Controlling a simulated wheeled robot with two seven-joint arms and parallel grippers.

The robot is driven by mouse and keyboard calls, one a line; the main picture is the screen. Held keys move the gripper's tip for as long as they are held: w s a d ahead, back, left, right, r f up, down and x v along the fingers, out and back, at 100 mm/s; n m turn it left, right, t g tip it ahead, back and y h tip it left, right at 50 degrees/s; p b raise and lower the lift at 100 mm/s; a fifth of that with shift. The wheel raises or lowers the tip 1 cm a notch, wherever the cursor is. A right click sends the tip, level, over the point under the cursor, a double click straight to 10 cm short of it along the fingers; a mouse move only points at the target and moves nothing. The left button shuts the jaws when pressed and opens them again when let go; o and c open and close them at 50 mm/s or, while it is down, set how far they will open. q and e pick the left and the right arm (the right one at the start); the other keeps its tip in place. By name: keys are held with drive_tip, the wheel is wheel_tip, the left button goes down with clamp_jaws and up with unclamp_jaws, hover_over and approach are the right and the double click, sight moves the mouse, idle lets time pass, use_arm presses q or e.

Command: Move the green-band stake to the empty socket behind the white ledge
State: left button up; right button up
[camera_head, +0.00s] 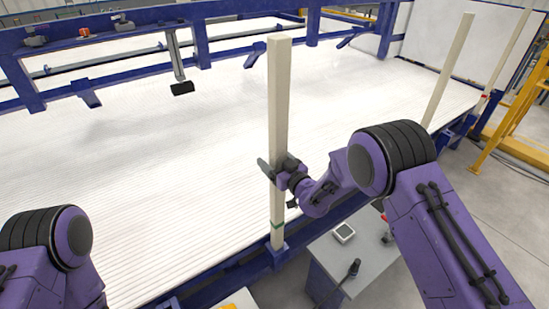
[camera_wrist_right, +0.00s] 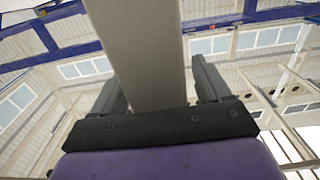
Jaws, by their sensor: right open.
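The green-band stake (camera_head: 279,95) is a tall cream post. It stands upright with its foot in a blue socket (camera_head: 277,257) at the near edge of the white bed, and its green band is just above that socket. My right gripper (camera_head: 272,172) is at the stake's lower half, with its fingers on either side of it. In the right wrist view the stake (camera_wrist_right: 140,50) rises between the open fingers (camera_wrist_right: 158,88), with gaps visible beside it. My left gripper is out of view. I cannot clearly make out an empty socket.
The white slatted bed (camera_head: 130,170) is broad and clear. A blue frame beam (camera_head: 130,20) runs along its far side. Another cream post (camera_head: 447,75) stands at the right. A grey cabinet (camera_head: 370,255) stands below my right arm. A yellow railing (camera_head: 515,110) is at far right.

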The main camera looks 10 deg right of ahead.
sight(275, 97)
clamp_jaws()
drive_tip(key=shift+w+r+p, duration=0.15)
drive_tip(key=shift+r+p, duration=0.35)
drive_tip(key=shift+r, duration=0.05)
wheel_tip(275, 97, up, 8)
drive_tip(key=p, duration=0.5)
drive_tip(key=shift+f, duration=0.25)
drive_tip(key=shift+r, duration=0.3)
wheel_tip(275, 97, up, 3)
drive_tip(key=shift+p, duration=1.2)
drive_tip(key=shift+r, duration=4.4)
